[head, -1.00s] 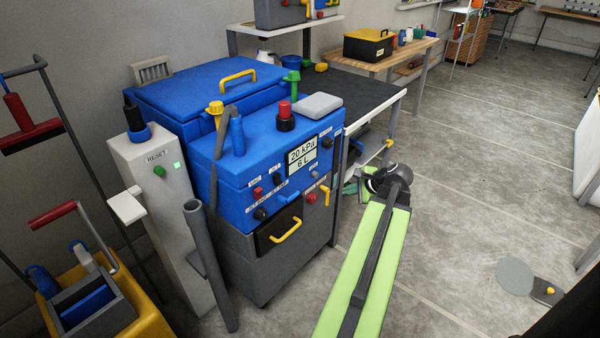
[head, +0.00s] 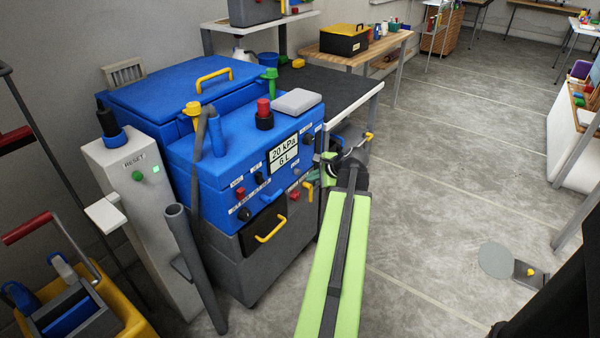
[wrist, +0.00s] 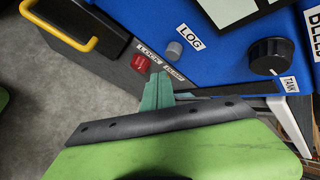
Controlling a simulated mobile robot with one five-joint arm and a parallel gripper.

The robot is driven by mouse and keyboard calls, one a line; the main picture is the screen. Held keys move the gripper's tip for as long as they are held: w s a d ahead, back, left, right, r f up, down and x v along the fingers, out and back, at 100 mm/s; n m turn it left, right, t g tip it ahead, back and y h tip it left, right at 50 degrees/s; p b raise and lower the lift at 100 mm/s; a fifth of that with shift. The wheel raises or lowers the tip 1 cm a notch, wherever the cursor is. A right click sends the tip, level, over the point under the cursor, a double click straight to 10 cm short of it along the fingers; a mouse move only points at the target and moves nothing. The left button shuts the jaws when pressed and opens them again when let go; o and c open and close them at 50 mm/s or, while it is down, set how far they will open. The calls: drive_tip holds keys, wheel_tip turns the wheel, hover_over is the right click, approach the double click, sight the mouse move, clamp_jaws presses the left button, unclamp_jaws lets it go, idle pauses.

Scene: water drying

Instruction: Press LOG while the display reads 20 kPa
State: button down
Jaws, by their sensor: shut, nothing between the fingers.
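The blue machine (head: 235,165) has a tilted white display (head: 283,152) that reads 20 kPa above 6 L. In the wrist view, the small grey round button (wrist: 174,50) sits beside the LOG label (wrist: 190,36) on the blue panel. My gripper (wrist: 157,88) has teal fingers, shut and empty, just below that button in the picture. A gap shows between fingertips and button; the exact distance cannot be told. In the head view, my arm reaches to the panel's right side, and the LOG button is too small to make out.
Near the LOG button are a red button (wrist: 140,62) and a black knob (wrist: 270,53) by the TANK label. A yellow drawer handle (head: 271,227) juts out below the panel. A grey RESET post (head: 140,190) stands left. The floor at right is mostly clear.

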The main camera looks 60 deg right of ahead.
drive_tip(key=shift+w, duration=0.7)
drive_tip(key=shift+w, duration=0.1)
idle(1.5)
drive_tip(key=shift+w, duration=0.35)
drive_tip(key=shift+w, duration=0.5)
idle(0.8)
drive_tip(key=shift+s, duration=0.95)
drive_tip(key=s, duration=0.5)
